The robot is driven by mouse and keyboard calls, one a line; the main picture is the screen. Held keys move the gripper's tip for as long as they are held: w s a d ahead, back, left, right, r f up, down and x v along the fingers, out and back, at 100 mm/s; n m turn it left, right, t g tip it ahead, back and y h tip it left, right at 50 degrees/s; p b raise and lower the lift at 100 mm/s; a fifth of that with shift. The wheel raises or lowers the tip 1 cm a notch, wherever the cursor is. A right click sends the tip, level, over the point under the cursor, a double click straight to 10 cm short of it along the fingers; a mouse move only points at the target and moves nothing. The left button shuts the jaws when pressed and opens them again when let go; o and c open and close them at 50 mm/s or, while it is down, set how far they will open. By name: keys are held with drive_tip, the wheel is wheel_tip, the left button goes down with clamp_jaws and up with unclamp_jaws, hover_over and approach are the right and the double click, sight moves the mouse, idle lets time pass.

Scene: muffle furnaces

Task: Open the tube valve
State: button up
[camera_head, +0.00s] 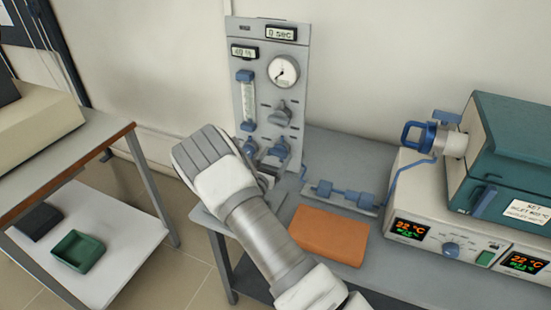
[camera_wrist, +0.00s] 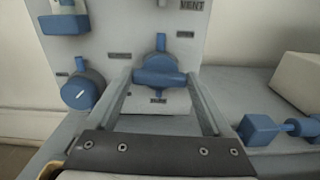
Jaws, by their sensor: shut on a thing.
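A grey upright panel (camera_head: 246,100) with gauges and valves stands at the back of the bench in the head view. Low on it are two blue valve parts, a left knob (camera_head: 250,147) and a right valve (camera_head: 280,150). In the wrist view, the right valve's blue crossbar handle (camera_wrist: 168,78) lies level between the fingertips of my gripper (camera_wrist: 158,76), with a short blue stub above it. My gripper is shut on this handle. The round blue left knob (camera_wrist: 83,92) is outside the left finger. In the head view my arm partly hides the fingers.
A blue inline fitting (camera_head: 345,194) with tubing lies right of the panel. An orange-brown block (camera_head: 328,235) lies in front of it. Furnaces with a green housing (camera_head: 510,150) stand at the right. A lower table (camera_head: 60,165) is at the left, across a floor gap.

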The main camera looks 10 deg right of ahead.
drive_tip(key=m+b, duration=0.2)
drive_tip(key=m, duration=0.1)
drive_tip(key=m+b, duration=0.1)
drive_tip(key=b, duration=0.1)
drive_tip(key=shift+f+m, duration=0.25)
drive_tip(key=shift+m, duration=0.15)
drive_tip(key=m+b, duration=0.6)
drive_tip(key=b, duration=0.3)
drive_tip(key=m+b, duration=0.6)
drive_tip(key=b, duration=0.3)
drive_tip(key=shift+s+d+f, duration=0.1)
drive_tip(key=shift+s+f, duration=0.05)
drive_tip(key=shift+m+b, duration=0.4)
drive_tip(key=o, duration=1.1)
drive_tip(key=shift+o, duration=0.2)
drive_tip(key=shift+r, duration=0.2)
drive_tip(key=shift+s, duration=0.1)
